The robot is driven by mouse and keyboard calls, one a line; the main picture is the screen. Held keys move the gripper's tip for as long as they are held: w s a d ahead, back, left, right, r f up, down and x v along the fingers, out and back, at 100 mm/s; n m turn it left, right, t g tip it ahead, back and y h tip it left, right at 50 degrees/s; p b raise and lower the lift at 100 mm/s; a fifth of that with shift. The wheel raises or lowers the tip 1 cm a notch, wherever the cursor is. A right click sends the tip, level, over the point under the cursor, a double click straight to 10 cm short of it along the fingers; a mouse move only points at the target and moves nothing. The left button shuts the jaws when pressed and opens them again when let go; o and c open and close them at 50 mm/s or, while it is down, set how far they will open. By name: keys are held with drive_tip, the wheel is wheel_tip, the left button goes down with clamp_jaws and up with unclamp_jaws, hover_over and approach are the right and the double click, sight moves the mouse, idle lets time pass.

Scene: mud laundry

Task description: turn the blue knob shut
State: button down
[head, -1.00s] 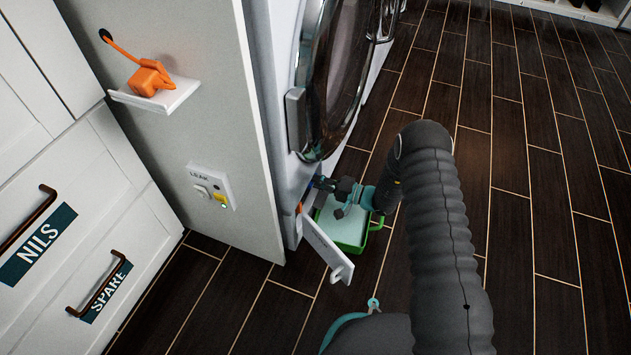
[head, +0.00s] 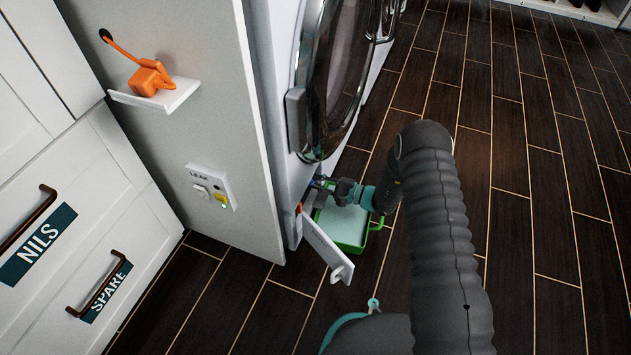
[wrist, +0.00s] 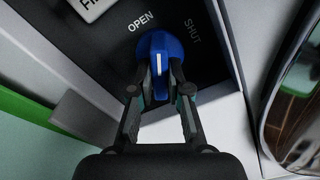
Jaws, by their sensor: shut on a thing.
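The blue knob (wrist: 158,48) is in the upper middle of the wrist view, on a dark panel (wrist: 100,45) with the words OPEN and SHUT. The white line on the knob points up, between the two words and nearer OPEN. My gripper (wrist: 160,88) is shut on the knob's raised grip, one finger on each side. In the head view my gripper (head: 343,190) reaches into the low opening at the washer's base, and the knob is mostly hidden there.
A white flap (head: 325,245) hangs open at the machine's base. A green tray (head: 350,246) with pale water stands on the floor below. An orange block (head: 150,79) sits on a small shelf. A leak switch box (head: 211,187) is on the side panel. The dark floor to the right is clear.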

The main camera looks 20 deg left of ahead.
drive_tip(key=m, duration=0.6)
drive_tip(key=shift+m, duration=0.3)
drive_tip(key=m, duration=0.5)
drive_tip(key=shift+m, duration=0.3)
drive_tip(key=c, duration=1.1)
unclamp_jaws()
drive_tip(key=shift+d, duration=0.1)
drive_tip(key=d, duration=0.8)
drive_tip(key=s+d, duration=0.1)
drive_tip(key=d, duration=0.2)
drive_tip(key=shift+d, duration=0.4)
